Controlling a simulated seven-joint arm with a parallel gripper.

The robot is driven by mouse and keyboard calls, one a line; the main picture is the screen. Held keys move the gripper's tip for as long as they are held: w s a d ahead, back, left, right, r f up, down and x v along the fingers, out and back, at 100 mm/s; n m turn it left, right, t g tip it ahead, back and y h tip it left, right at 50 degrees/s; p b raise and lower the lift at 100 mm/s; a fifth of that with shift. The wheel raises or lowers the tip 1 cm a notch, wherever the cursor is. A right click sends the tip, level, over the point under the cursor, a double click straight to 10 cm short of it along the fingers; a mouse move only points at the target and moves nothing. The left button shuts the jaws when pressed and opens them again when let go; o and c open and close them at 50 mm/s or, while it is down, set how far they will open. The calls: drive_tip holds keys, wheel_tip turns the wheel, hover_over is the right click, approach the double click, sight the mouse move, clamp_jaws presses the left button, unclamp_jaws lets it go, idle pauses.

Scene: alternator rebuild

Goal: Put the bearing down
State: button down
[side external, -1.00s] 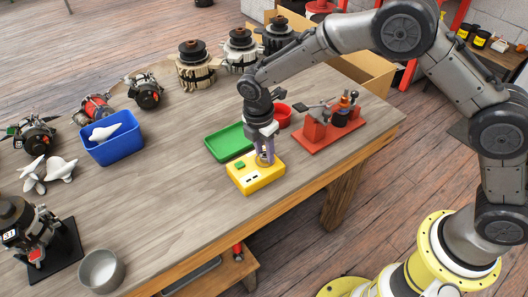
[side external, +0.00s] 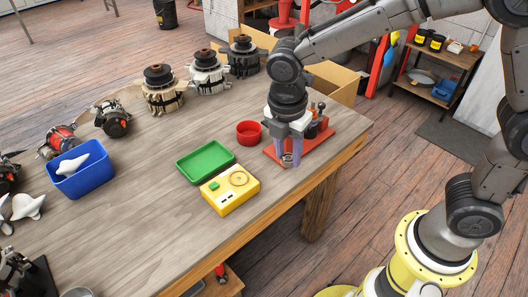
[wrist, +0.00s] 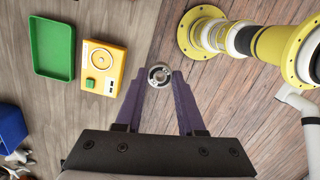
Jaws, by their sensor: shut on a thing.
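My gripper (side external: 288,157) is shut on the bearing (wrist: 159,75), a small silver ring with a dark inner band. In the wrist view the bearing sits between the tips of my two purple fingers. In the side view the bearing (side external: 287,158) shows small and partly hidden at the fingertips, in front of the red base plate (side external: 318,142) near the table's front edge. I cannot tell its exact height above the table. The yellow device (side external: 230,190) lies left of my gripper, its round dial-like seat empty; it also shows in the wrist view (wrist: 101,67).
A green tray (side external: 205,161) and a red bowl (side external: 249,132) are left of my gripper. A blue bin (side external: 82,171) holds a white part. Several alternators line the back. The table front left of the yellow device is clear.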

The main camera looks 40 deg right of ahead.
drive_tip(key=shift+s+r+n, duration=0.15)
drive_tip(key=shift+n, duration=0.45)
drive_tip(key=w+a+n+t, duration=0.1)
drive_tip(key=w+a+n, duration=0.1)
drive_tip(key=w+n, duration=0.4)
drive_tip(key=n, duration=0.3)
hover_over(206, 163)
drive_tip(key=s, duration=0.2)
drive_tip(key=shift+y, duration=0.4)
drive_tip(key=f, duration=1.2)
drive_tip(key=shift+w, duration=0.2)
drive_tip(key=shift+w+a+f, duration=0.15)
drive_tip(key=shift+w+f, duration=0.45)
drive_tip(key=shift+f, duration=1.6)
